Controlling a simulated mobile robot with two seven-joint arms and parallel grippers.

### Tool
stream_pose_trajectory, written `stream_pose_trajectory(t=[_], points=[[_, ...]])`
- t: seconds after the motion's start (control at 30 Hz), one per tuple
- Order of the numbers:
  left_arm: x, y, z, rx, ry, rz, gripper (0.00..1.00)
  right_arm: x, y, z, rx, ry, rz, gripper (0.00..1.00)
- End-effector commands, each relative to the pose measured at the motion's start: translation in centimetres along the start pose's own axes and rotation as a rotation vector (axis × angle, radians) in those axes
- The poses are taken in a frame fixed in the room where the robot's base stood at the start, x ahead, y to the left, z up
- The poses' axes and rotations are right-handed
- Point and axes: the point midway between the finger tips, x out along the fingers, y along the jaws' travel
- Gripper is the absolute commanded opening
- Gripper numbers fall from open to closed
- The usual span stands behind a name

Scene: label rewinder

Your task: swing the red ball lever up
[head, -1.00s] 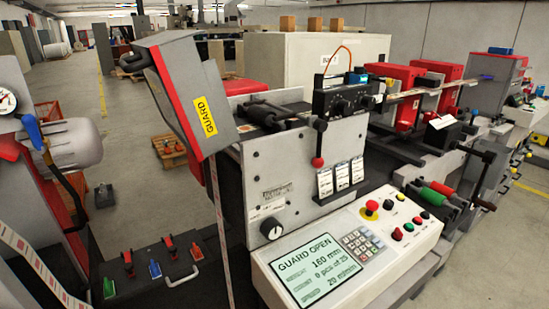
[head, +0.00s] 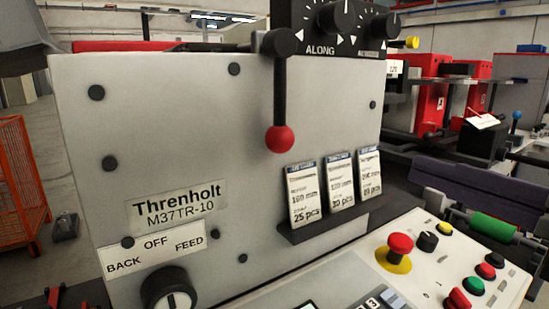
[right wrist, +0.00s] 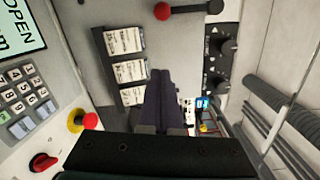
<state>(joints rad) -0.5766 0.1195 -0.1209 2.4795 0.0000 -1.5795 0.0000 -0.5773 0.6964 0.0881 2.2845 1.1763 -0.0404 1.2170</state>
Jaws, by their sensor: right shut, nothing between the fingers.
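The red ball (head: 280,139) is at the lower end of a black lever (head: 281,90) on the pale front panel of the machine. The lever hangs straight down from its black pivot (head: 283,43). The ball also shows in the right wrist view (right wrist: 162,11), at the top edge. My right gripper (head: 422,172) shows at the right of the head view as a dark purple shape, apart from the lever. In the right wrist view its fingers (right wrist: 160,75) are together and empty, over the area beside the cards, with the ball beyond them. My left gripper is not in view.
Three label cards (head: 342,190) stand in a dark holder below and right of the ball. A knob box (head: 345,25) is above right. A sloping control panel with a red emergency button (head: 400,244) lies below.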

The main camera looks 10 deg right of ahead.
Motion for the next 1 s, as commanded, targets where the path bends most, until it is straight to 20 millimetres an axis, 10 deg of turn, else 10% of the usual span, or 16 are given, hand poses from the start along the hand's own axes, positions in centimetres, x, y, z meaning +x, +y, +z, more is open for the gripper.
stream_pose_trajectory(t=[0.47,1.0], points=[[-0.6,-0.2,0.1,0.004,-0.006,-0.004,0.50,0.9,-0.3,-0.1,-0.001,0.004,-0.004,0.00],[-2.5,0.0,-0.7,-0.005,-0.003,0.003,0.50,10.0,-0.3,0.1,-0.001,0.000,-0.004,0.00]])
